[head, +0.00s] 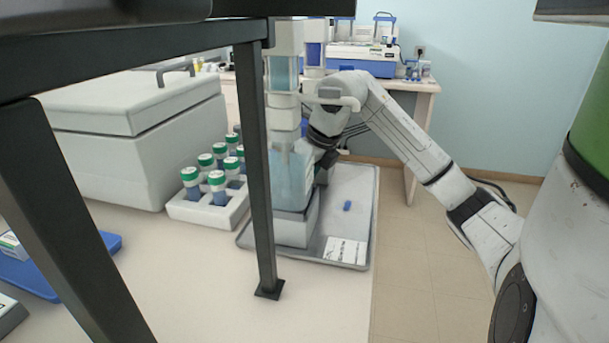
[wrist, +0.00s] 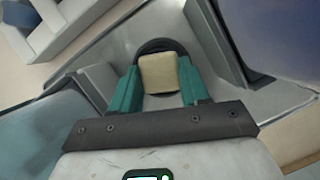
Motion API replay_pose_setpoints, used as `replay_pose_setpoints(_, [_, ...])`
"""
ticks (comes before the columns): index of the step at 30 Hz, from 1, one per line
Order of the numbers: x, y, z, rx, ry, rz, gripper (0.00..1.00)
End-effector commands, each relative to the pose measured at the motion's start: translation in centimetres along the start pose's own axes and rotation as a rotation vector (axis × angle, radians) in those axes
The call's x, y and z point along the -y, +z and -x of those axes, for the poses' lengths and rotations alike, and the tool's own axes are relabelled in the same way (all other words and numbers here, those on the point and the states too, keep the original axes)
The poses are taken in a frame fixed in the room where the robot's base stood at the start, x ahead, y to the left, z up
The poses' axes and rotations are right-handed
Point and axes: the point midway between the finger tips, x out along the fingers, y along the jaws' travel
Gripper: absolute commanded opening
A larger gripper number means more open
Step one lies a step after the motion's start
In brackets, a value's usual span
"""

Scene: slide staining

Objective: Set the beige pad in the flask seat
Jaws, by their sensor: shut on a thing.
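The beige pad (wrist: 158,74) is a small block between the two teal fingers of my gripper (wrist: 160,84) in the wrist view. My gripper is shut on it. A dark round recess (wrist: 152,46), which looks like the flask seat, lies just beyond the pad. The pad covers part of the recess, and I cannot tell whether it touches it. In the head view, the end of my arm reaches behind the clear blue-tinted vessel of the stand (head: 291,178). My fingertips and the pad are hidden there.
The stand sits in a grey tray (head: 364,225) with a small blue piece (head: 347,206) and a patterned card (head: 345,250). A white rack (head: 207,211) of green-capped bottles is to its left. A black frame post (head: 262,190) crosses in front. Walls flank my fingers closely in the wrist view.

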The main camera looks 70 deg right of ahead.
Motion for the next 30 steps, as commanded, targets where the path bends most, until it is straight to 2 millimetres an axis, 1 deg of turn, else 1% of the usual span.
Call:
replay_pose_setpoints(13, [0.01, -0.35, -0.83, 0.000, 0.000, 0.000, 0.17])
replay_pose_setpoints(14, [0.01, -0.34, -0.80, 0.000, 0.000, 0.000, 0.46])
replay_pose_setpoints(15, [0.01, -0.31, -0.74, 0.000, 0.000, 0.000, 0.50])
replay_pose_setpoints(23, [0.01, -0.31, -0.74, 0.000, 0.000, 0.000, 0.75])
replay_pose_setpoints(30, [0.01, -0.31, -0.69, 0.000, 0.000, 0.000, 0.75])
